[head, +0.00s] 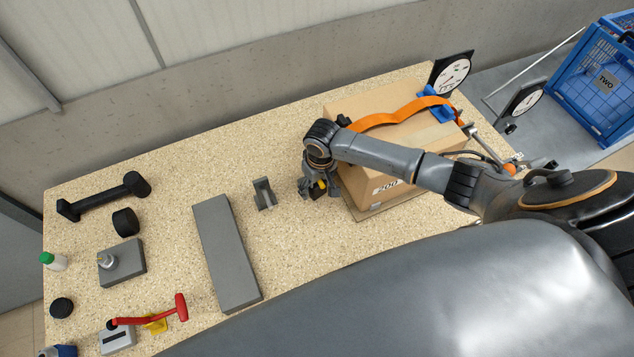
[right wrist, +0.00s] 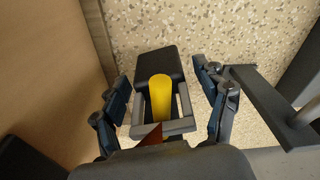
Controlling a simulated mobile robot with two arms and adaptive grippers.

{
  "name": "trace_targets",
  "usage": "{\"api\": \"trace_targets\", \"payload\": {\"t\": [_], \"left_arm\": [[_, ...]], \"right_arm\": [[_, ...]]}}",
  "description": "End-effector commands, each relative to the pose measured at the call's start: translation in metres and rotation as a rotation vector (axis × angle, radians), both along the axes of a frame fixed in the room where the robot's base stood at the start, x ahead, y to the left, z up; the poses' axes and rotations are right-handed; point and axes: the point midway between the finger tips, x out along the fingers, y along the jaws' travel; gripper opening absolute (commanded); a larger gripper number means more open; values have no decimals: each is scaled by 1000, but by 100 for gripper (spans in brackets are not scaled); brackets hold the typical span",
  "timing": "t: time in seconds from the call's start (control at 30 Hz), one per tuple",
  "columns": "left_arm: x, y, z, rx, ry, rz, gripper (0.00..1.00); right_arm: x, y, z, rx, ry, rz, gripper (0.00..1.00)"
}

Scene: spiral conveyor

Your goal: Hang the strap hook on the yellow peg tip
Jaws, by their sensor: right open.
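The orange strap (head: 395,115) lies across the top of a cardboard box (head: 385,185), with a blue buckle (head: 437,104) towards its right end. My right gripper (head: 321,192) is low beside the box's left side. In the right wrist view the gripper (right wrist: 160,98) is open, one finger on each side of the yellow peg (right wrist: 160,97). A grey frame with a dark block (right wrist: 157,64) surrounds the peg, apart from both fingers. A small brown-orange piece shows below it; I cannot tell if this is strap. My left gripper is out of view.
A grey bracket (head: 264,193) stands close left of my gripper, then a long grey block (head: 227,252). A black dumbbell-like part (head: 105,196) and a red-handled tool (head: 152,315) lie further left. Dials stand behind the box. Speckled table is free between these things.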

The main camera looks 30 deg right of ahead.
Motion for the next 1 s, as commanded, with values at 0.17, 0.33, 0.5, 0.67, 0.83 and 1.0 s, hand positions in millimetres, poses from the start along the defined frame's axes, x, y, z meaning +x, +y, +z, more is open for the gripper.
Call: {"api": "trace_targets", "payload": {"t": [0.17, 0.33, 0.5, 0.67, 0.83, 1.0], "left_arm": [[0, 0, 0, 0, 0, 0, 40], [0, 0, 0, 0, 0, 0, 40], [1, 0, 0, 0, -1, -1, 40], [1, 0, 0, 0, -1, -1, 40], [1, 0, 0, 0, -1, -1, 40], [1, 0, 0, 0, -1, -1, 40]], "right_arm": [[0, 0, 19, 2, -4, 1, 73], [-3, -1, 55, 2, -5, 1, 73], [-6, -2, 90, 2, -5, 1, 73], [-8, -2, 110, 0, -2, 0, 73], [-9, -2, 119, 0, 0, -1, 73], [-9, -2, 119, 0, 0, -1, 73]]}}
